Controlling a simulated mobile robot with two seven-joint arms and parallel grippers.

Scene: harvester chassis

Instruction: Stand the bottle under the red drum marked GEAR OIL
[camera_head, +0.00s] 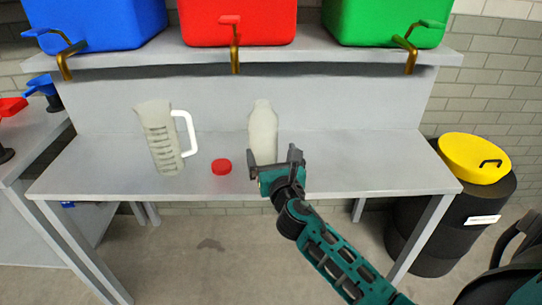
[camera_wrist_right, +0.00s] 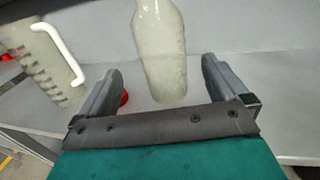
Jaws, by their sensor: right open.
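The translucent whitish bottle (camera_head: 263,130) stands upright on the grey bench, right of a red cap (camera_head: 221,167). The bottle also shows in the right wrist view (camera_wrist_right: 160,50), ahead of and between the fingers, apart from them. The red drum (camera_head: 238,25) sits on the shelf above, with a brass tap (camera_head: 235,55) over the bench; no GEAR OIL marking can be read. My right gripper (camera_head: 277,165) is open in front of the bottle and hides part of its base. It also shows in the right wrist view (camera_wrist_right: 162,90). My left gripper is not in view.
A measuring jug (camera_head: 160,138) with a white handle stands left of the cap. Blue (camera_head: 95,22) and green (camera_head: 388,22) drums with taps flank the red one. The bench (camera_head: 350,165) is clear on the right. A yellow-lidded black barrel (camera_head: 475,157) stands right; funnels (camera_head: 42,88) lie left.

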